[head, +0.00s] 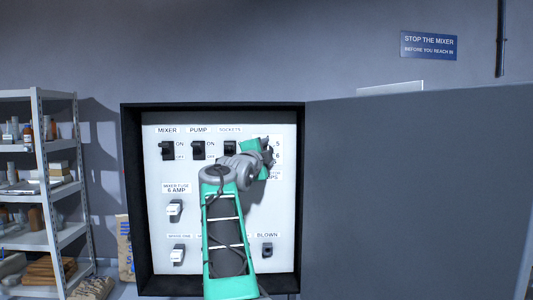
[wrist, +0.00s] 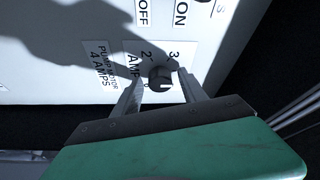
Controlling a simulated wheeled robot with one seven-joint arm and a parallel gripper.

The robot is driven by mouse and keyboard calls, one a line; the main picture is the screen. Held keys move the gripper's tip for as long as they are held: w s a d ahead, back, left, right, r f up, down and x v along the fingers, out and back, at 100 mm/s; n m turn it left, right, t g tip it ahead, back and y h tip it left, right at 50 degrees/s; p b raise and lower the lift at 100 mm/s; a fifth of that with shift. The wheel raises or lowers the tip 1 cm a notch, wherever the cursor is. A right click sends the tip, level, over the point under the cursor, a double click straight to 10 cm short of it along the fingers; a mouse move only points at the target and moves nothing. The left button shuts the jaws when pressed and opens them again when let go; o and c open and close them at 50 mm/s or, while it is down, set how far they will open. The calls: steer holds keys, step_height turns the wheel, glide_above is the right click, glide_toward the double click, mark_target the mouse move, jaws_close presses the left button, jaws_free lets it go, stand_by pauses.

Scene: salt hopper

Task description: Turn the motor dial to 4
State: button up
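The motor dial (wrist: 159,78) is a small black knob on the white panel, with the numbers 2 and 3 readable beside it in the wrist view. A label (wrist: 104,68) near it reads PUMP MOTOR 4 AMPS. My gripper (wrist: 161,75) is open, with one finger on each side of the knob and a small gap visible on both sides. I cannot tell which number the knob points to.
The panel sits in a dark cabinet (head: 133,200) with its grey door (head: 410,190) swung open to the right. Mixer (head: 168,151) and pump (head: 198,150) switches are left of my gripper. Fuses (head: 175,208) and a BLOWN socket (head: 267,250) are lower. A shelf (head: 40,170) stands left.

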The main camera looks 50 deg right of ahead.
steer(key=b+v, duration=0.2)
steer(key=v, duration=0.5)
steer(key=shift+a+b, duration=0.3)
steer(key=shift+a, duration=0.1)
steer(key=shift+s, duration=0.1)
